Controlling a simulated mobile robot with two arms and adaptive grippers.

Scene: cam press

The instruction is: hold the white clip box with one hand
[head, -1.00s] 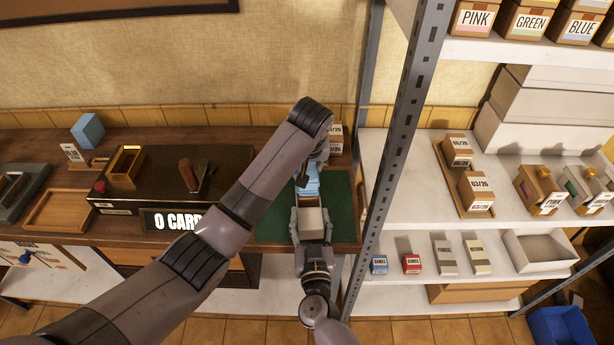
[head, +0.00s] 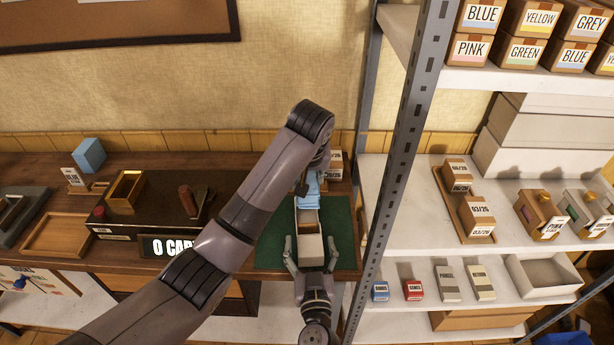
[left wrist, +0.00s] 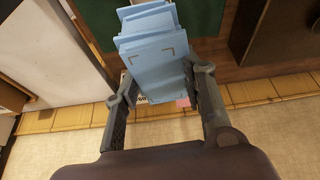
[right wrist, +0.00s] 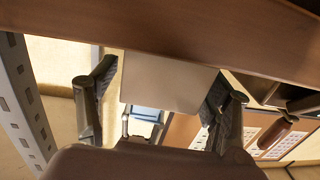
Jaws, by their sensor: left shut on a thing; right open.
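The white clip box (head: 310,248) stands on the green mat (head: 343,215); its pale end faces my right gripper. My right gripper (head: 310,251) is open, one finger on each side of that end. In the right wrist view the box's pale face (right wrist: 165,82) fills the space between the spread fingers; whether either finger touches it I cannot tell. My left gripper (left wrist: 163,92) is shut on a stack of light blue cards (left wrist: 155,60). In the head view the cards (head: 308,190) are at the box's far end, and my left arm partly hides that gripper.
A dark console with an "O CARD" sign (head: 170,246) stands left of the mat. A metal shelf post (head: 405,130) rises close on the right. Small labelled boxes (head: 336,163) sit behind the mat. Shelves with cartons (head: 478,217) fill the right side.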

